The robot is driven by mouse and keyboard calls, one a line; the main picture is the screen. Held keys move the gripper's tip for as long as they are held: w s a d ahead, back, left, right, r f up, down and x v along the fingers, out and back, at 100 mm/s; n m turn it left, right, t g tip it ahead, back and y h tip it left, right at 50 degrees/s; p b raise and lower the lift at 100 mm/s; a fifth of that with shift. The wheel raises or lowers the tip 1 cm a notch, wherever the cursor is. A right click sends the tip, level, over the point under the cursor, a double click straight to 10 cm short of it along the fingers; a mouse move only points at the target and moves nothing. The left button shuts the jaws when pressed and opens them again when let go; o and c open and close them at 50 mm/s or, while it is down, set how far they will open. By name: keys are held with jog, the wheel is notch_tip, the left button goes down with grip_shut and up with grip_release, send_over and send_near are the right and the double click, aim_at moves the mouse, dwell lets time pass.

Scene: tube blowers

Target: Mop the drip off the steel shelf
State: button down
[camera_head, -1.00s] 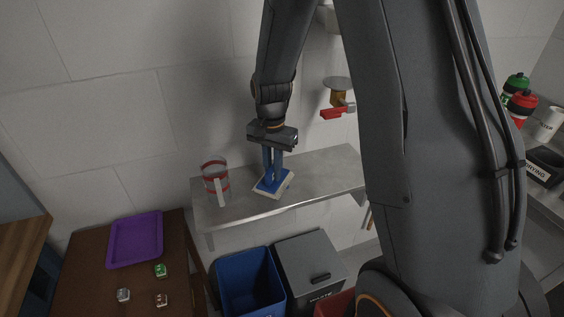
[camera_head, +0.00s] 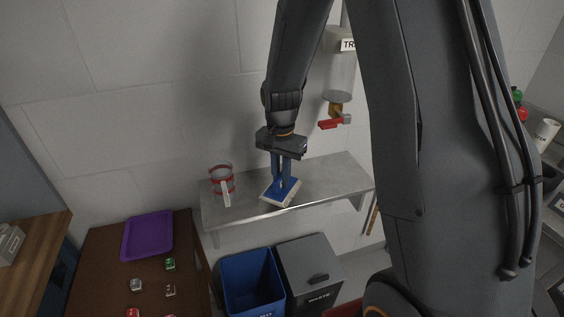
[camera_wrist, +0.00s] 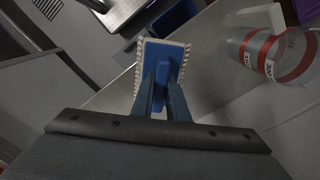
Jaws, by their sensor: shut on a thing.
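My gripper (camera_head: 286,162) points down over the steel shelf (camera_head: 330,182) and is shut on the grip of a blue-backed mop pad (camera_head: 277,196) with a pale, fringed underside. The pad is at the shelf's front edge, right of the jug, and looks to be on or just above the surface; I cannot tell if it touches. In the wrist view the pad (camera_wrist: 166,62) shows beyond the two fingers (camera_wrist: 160,98). I see no drip; it may be under the pad.
A clear jug with red bands (camera_head: 222,186) stands on the shelf's left end, also in the wrist view (camera_wrist: 272,55). A dispenser with a red-handled tap (camera_head: 332,123) hangs above the shelf. A blue bin (camera_head: 252,285) and a grey waste bin (camera_head: 308,270) stand below. A purple tray (camera_head: 147,236) lies on the brown table.

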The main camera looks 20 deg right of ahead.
jog(key=shift+r+p, duration=1.45)
jog(key=shift+r, duration=0.75)
